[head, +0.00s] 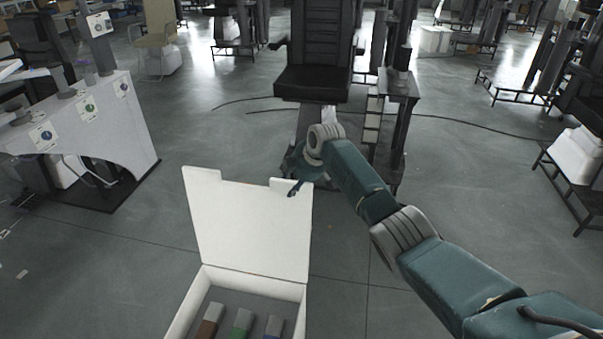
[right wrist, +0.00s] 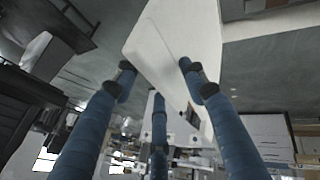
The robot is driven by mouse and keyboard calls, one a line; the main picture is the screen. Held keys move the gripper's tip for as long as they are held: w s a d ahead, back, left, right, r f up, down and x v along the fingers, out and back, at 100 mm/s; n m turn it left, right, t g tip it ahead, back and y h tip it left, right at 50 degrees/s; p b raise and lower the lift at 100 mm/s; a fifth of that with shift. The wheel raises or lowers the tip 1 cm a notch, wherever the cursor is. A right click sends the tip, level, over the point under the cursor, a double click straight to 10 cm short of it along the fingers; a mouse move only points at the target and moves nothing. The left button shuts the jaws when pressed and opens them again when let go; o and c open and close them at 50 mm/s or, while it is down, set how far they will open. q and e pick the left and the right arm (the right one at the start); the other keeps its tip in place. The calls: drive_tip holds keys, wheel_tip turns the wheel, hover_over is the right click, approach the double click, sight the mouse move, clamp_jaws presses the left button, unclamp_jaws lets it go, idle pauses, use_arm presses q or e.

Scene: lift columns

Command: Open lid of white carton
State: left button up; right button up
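The white carton (head: 187,303) stands at the bottom of the head view. Its lid (head: 250,225) is raised, standing roughly upright from the far edge, with a notch in its top edge. My right gripper (head: 295,187) is at the lid's upper right corner, with a dark finger in front of it. In the right wrist view the blue fingers of my right gripper (right wrist: 157,76) are spread apart. A white panel, apparently the lid (right wrist: 172,42), lies close beyond their tips. I cannot tell whether they touch it. My left gripper is not in view.
Inside the carton lie a brown-and-grey item (head: 207,322), a green one (head: 242,322) and a blue one (head: 273,326). A black chair (head: 312,83) stands behind my right arm. A white stand (head: 95,125) is at the left. The floor beside the carton is clear.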

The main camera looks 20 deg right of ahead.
drive_tip(key=v, duration=1.1)
drive_tip(key=shift+d, duration=0.15)
drive_tip(key=shift+s, duration=0.15)
